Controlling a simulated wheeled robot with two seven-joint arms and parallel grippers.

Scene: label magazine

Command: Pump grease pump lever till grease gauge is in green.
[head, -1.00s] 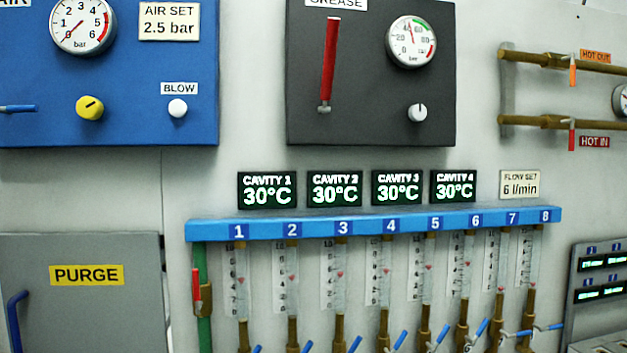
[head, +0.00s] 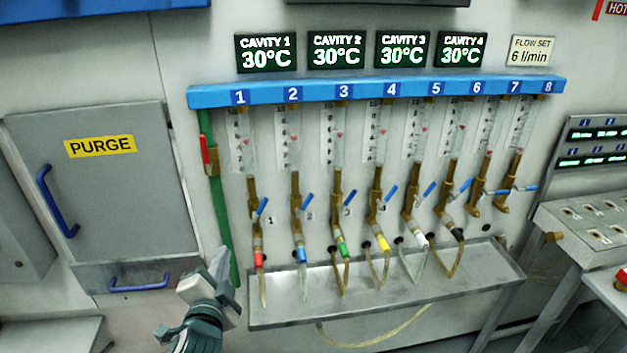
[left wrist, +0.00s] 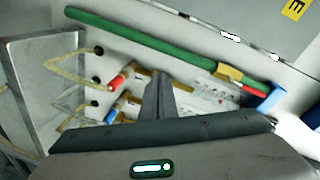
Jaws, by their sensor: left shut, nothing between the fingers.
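The grease pump lever and grease gauge are out of view now. Only the bottom edge of the dark grease panel (head: 372,2) shows at the top of the head view. My left gripper (head: 221,262) is at the lower left of the head view, well below that panel, in front of the wall by the green pipe and left of the metal trough. In the left wrist view its fingers (left wrist: 158,85) are together and empty, seen against the hoses and the green pipe. My right gripper is not in view.
A blue manifold bar (head: 380,91) carries several flow tubes with blue-handled valves. A metal trough (head: 390,305) with hoses juts out below. The green pipe (head: 220,215) runs down the left. A grey purge door (head: 95,185) with a blue handle is further left.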

